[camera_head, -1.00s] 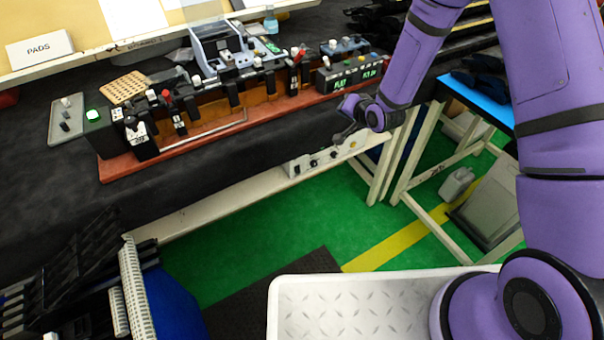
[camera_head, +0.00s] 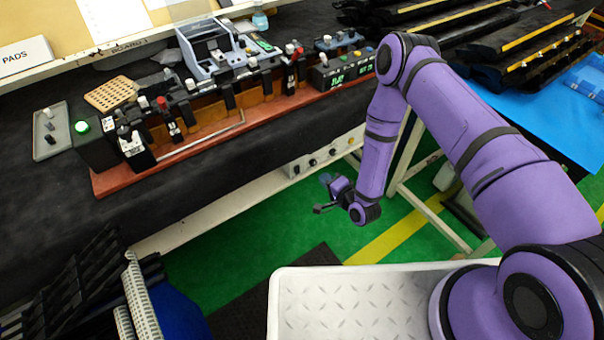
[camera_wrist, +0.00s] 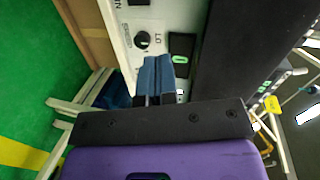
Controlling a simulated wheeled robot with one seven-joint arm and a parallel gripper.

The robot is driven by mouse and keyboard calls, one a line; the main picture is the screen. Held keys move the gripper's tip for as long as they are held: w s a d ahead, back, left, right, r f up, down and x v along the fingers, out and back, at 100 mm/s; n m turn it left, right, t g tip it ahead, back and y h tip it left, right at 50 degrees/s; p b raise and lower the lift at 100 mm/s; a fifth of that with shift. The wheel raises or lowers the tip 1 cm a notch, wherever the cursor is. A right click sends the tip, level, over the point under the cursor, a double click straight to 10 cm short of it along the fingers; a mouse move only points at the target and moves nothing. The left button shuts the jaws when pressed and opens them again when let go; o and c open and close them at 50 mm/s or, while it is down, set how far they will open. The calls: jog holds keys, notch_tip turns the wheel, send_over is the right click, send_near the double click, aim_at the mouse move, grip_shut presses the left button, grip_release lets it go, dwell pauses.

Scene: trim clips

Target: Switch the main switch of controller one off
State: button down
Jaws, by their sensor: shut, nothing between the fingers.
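A pale control panel (camera_head: 325,155) with several dark knobs hangs under the bench's front edge in the head view. The wrist view shows part of this panel (camera_wrist: 118,22) close up. A round black knob (camera_wrist: 142,41) and a black switch with green marks (camera_wrist: 181,45) sit on it. I cannot read which controller this is. My gripper (camera_head: 325,179) is in front of and below the panel, apart from it in the head view. Its blue fingers (camera_wrist: 157,62) are shut and empty, their tips appearing between the knob and the switch. The fingers partly cover the panel.
The dark bench edge (camera_wrist: 228,50) lies close right of the fingers in the wrist view. Green floor (camera_head: 240,230) is open below.

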aim_at(298, 172)
jog(key=s+f+m+t, duration=0.1)
jog(key=s+f+m, duration=0.1)
jog(key=s+f, duration=0.2)
jog(key=shift+s+f, duration=0.15)
jog(key=shift+s, duration=0.15)
jog(key=shift+w+a, duration=0.1)
jog(key=shift+a, duration=0.05)
jog(key=x, duration=1.3)
jog(key=shift+w+a+f, duration=0.1)
jog(key=shift+w+a, duration=0.05)
jog(key=shift+w, duration=0.2)
